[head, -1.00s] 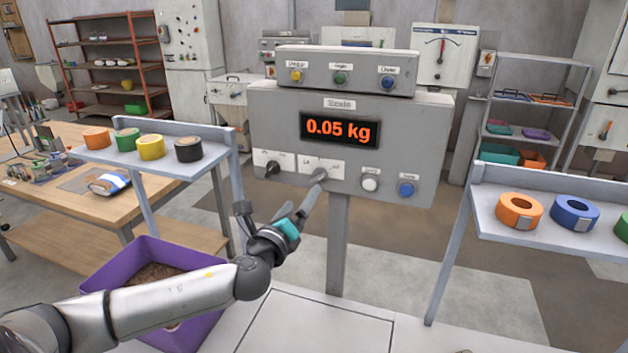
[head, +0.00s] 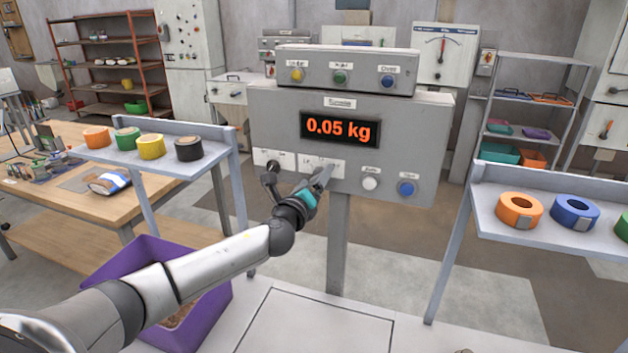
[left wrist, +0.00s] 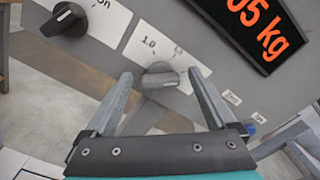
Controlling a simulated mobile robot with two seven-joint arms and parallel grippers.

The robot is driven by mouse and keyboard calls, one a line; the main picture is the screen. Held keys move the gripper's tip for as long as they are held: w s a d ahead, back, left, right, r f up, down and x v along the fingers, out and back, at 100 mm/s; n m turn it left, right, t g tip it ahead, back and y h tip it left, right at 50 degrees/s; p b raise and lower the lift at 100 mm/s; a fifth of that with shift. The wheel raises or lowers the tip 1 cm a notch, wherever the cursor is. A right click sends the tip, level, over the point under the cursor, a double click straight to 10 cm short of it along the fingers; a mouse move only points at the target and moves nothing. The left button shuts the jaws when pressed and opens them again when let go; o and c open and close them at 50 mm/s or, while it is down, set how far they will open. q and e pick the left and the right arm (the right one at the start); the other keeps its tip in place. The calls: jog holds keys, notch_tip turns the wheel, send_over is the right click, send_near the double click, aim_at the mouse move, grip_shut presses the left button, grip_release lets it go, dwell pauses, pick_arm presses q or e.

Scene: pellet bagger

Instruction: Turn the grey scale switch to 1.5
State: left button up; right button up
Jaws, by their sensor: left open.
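The grey scale switch (left wrist: 160,76) is a round knob with a raised grip on the scale's panel. A "1.0" label shows at its upper left in the left wrist view; the other marks are too blurred to read, and I cannot tell its exact setting. My left gripper (left wrist: 160,74) is open, with one finger on each side of the switch and gaps between. In the head view my left gripper (head: 324,178) covers the switch. The display (head: 340,130) above reads 0.05 kg. My right gripper is out of view.
A black knob (left wrist: 65,20) sits left of the switch on the same panel. White (head: 370,183) and blue (head: 406,188) buttons lie to the right. Shelves with tape rolls stand at left (head: 150,165) and right (head: 490,215). A purple bin (head: 205,315) is below my arm.

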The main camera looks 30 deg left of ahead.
pick_arm(q)
jog(key=c, duration=1.4)
